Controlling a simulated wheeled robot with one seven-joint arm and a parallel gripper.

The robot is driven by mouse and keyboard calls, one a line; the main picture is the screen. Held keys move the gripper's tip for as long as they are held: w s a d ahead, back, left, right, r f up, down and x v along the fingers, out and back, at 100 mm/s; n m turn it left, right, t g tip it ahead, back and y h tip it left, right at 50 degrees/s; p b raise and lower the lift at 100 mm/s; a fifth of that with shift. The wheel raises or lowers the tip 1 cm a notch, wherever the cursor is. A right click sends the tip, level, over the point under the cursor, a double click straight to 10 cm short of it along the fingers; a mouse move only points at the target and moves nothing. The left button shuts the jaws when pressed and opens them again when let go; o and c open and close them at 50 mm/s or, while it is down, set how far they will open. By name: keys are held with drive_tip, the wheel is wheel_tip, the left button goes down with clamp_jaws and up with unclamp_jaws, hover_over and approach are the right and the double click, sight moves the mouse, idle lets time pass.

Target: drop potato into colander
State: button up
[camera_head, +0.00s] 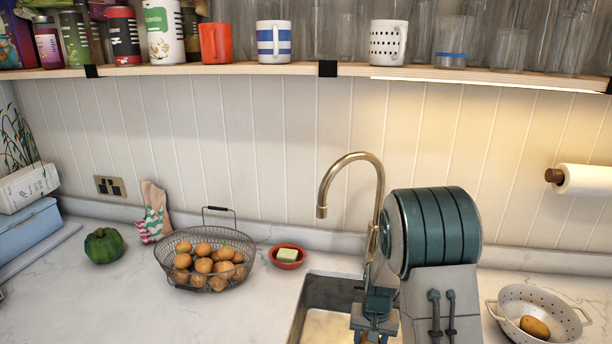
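A white colander (548,298) with small holes and side handles stands on the counter at the lower right. One brown potato (535,327) lies inside it. A wire basket (163,262) with an upright handle stands left of the sink and holds several brown potatoes (203,265). My gripper (374,336) is at the bottom edge, over the right part of the sink, left of the colander and apart from it. Its fingertips are cut off or hidden, so I cannot tell whether it is open or holds anything.
A brass tap (350,160) rises behind the sink (325,292), close to my arm. A red soap dish (287,256), a green pumpkin (104,245) and a blue box (30,238) are on the counter. A shelf (260,69) with mugs and glasses runs above. The front left counter is clear.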

drive_tip(key=shift+s+a+f+n, duration=0.25)
drive_tip(key=shift+s+f+n, duration=0.2)
drive_tip(key=shift+n, duration=0.15)
drive_tip(key=shift+s+a+f+n, duration=0.2)
drive_tip(key=shift+s+f+n, duration=0.15)
drive_tip(key=shift+n, duration=0.25)
